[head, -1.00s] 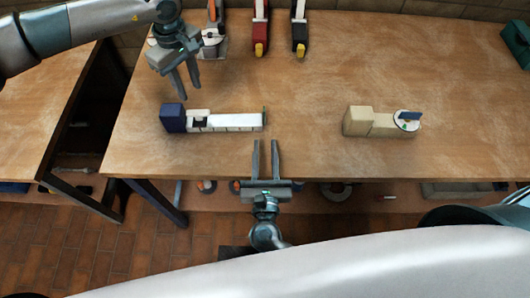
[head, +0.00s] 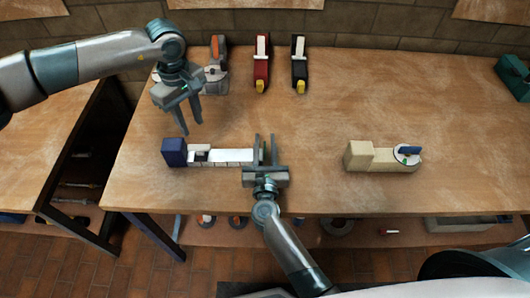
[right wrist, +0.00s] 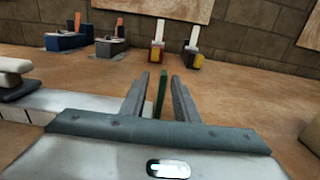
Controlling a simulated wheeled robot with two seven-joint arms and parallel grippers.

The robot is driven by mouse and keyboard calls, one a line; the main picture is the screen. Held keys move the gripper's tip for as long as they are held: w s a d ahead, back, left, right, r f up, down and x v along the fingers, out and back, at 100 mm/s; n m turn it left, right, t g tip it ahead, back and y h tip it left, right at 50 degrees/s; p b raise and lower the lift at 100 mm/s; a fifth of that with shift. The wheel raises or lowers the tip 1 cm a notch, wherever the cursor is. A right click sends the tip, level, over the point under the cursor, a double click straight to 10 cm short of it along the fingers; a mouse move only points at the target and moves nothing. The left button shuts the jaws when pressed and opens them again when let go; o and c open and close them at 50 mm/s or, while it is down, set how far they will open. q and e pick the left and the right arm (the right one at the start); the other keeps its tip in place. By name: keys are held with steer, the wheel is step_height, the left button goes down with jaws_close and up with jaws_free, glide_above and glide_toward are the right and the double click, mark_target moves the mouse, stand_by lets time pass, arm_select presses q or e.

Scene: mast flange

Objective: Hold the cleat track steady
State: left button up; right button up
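The cleat track is a white segmented bar (head: 230,156) lying on the bench, with a dark blue block (head: 174,152) at its left end and a dark fitting beside that block. A thin green end plate (right wrist: 162,95) stands at its right end. My right gripper (head: 265,142) is open at that end. In the right wrist view its fingers (right wrist: 160,92) stand on either side of the green plate, with small gaps showing. My left gripper (head: 191,120) is open and empty, above the bench behind the track's left part, fingers pointing down.
A beige block device (head: 362,157) with a round white dial and blue handle sits to the right. Red (head: 261,65) and black (head: 299,65) tools and grey-orange items (head: 217,72) stand along the back. The bench centre is clear.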

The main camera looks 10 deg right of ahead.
steer(key=shift+w+d, duration=0.1)
steer(key=shift+w, duration=0.5)
steer(key=shift+c, duration=0.3)
jaws_close()
arm_select(q)
steer(key=shift+o, duration=0.6)
steer(key=a+n+h, duration=0.1)
steer(key=n, duration=0.1)
steer(key=a+n+h, duration=0.2)
steer(key=n, duration=0.1)
steer(key=w+a+r+n+h, duration=0.1)
steer(key=a+n, duration=0.1)
steer(key=shift+a+r+n+g+h, duration=0.1)
steer(key=shift+a+n+g+h, duration=0.05)
steer(key=shift+n+g+h, duration=0.2)
